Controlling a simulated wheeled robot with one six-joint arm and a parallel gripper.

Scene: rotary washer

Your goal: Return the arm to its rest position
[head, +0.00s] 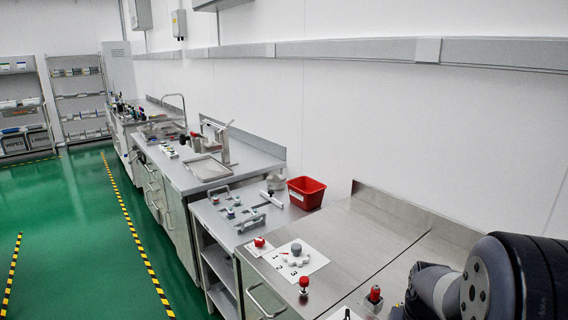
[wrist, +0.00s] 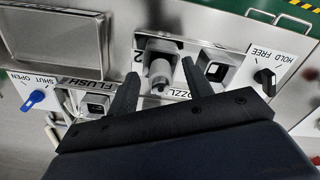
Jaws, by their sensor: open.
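My gripper (wrist: 159,66) shows in the wrist view with its two dark fingers spread apart. A grey nozzle-like part (wrist: 160,72) stands between the fingers in the picture, on a panel with a partly hidden label. I cannot tell whether the fingers touch it; nothing looks clamped. In the head view my dark arm fills the lower right corner, over the steel counter's near end. My gripper is not visible there.
A red bin (head: 306,192) and a grey numbered dial (head: 296,255) stand along the counter. Green floor (head: 80,230) lies clear at left.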

